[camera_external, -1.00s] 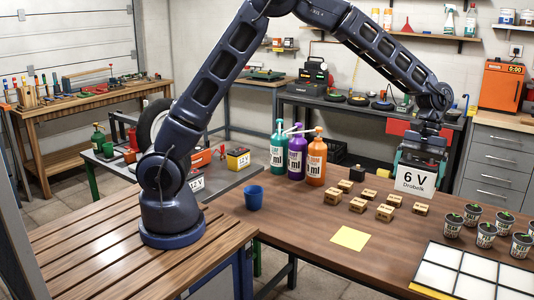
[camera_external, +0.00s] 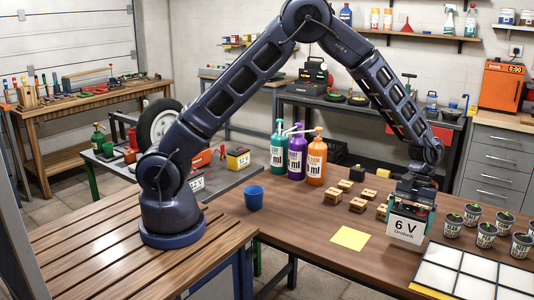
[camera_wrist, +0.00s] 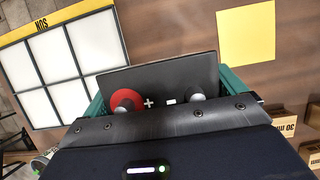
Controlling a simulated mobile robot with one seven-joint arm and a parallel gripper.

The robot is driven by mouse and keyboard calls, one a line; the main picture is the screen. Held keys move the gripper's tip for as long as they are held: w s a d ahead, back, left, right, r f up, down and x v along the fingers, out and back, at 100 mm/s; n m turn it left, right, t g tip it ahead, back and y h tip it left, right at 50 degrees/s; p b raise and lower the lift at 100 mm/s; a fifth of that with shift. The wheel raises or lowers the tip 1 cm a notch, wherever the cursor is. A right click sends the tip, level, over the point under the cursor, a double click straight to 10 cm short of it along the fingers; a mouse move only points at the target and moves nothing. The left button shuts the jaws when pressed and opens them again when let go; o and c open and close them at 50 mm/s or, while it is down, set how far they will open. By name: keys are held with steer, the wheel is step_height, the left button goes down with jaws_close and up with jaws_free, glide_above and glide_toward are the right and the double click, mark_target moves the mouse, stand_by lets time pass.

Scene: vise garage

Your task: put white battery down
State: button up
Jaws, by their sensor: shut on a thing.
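The white battery (camera_external: 406,228), marked "6 V", hangs upright in my gripper (camera_external: 412,200) over the right part of the brown wooden table (camera_external: 310,226). Its dark top (camera_wrist: 165,84) with a red and a grey terminal shows in the wrist view, between the green fingers of my gripper (camera_wrist: 170,95). My gripper is shut on the battery. I cannot tell whether the battery's bottom touches the table.
A yellow paper square (camera_external: 350,238) lies left of the battery. A white panel grid (camera_external: 470,272) lies in front at right. Several labelled cups (camera_external: 486,236) stand to the right. Small wooden blocks (camera_external: 358,205) stand behind left. The table's middle front is clear.

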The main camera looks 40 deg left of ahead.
mark_target(406, 233)
steer(key=shift+f, duration=2.15)
steer(key=shift+f, duration=0.15)
